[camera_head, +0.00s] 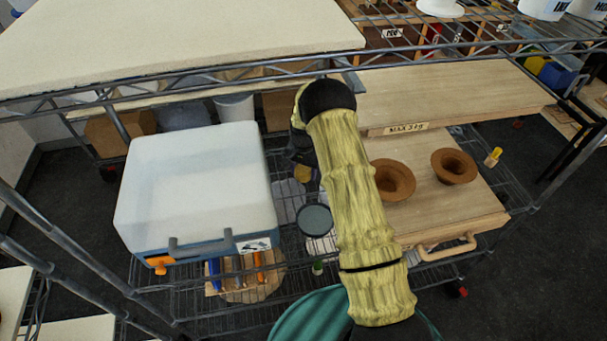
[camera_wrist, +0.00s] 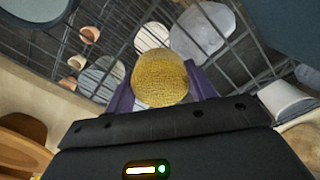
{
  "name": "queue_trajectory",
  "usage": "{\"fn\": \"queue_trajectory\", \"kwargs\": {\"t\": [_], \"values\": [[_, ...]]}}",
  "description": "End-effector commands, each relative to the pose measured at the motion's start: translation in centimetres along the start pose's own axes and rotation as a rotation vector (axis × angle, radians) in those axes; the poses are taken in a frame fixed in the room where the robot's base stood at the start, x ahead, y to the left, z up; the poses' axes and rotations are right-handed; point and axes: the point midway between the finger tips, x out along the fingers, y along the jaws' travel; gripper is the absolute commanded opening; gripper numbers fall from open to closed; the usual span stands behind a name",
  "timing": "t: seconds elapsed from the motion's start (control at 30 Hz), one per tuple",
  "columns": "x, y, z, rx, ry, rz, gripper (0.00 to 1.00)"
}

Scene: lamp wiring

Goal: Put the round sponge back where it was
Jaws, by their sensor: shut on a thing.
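The round sponge (camera_wrist: 160,80) is yellow with a grainy surface. In the wrist view it sits between the two purple fingers of my gripper (camera_wrist: 161,88), which is shut on it. In the head view my gripper (camera_head: 303,158) is partly hidden behind my arm, between a white bin and a wooden drawer unit. A small yellow patch at its end may be the sponge. The wire shelf (camera_head: 290,245) lies below. The sponge's former spot cannot be told from these frames.
The white bin (camera_head: 195,185) stands left, and the wooden drawer top (camera_head: 425,215) with two brown bowls (camera_head: 393,180) stands right. A dark round dish (camera_head: 314,220) is below my gripper. A pale board (camera_head: 170,40) overhangs at upper left. Several round items show beneath in the wrist view.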

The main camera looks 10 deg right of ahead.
Motion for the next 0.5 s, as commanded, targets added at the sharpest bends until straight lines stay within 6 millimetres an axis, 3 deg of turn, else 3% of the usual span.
{"fn": "queue_trajectory", "kwargs": {"t": [0.2,0.5], "values": [[2.3,0.0,0.0,0.0,0.0,0.0,0.3],[2.6,0.0,0.0,0.0,0.0,0.0,0.3]]}}
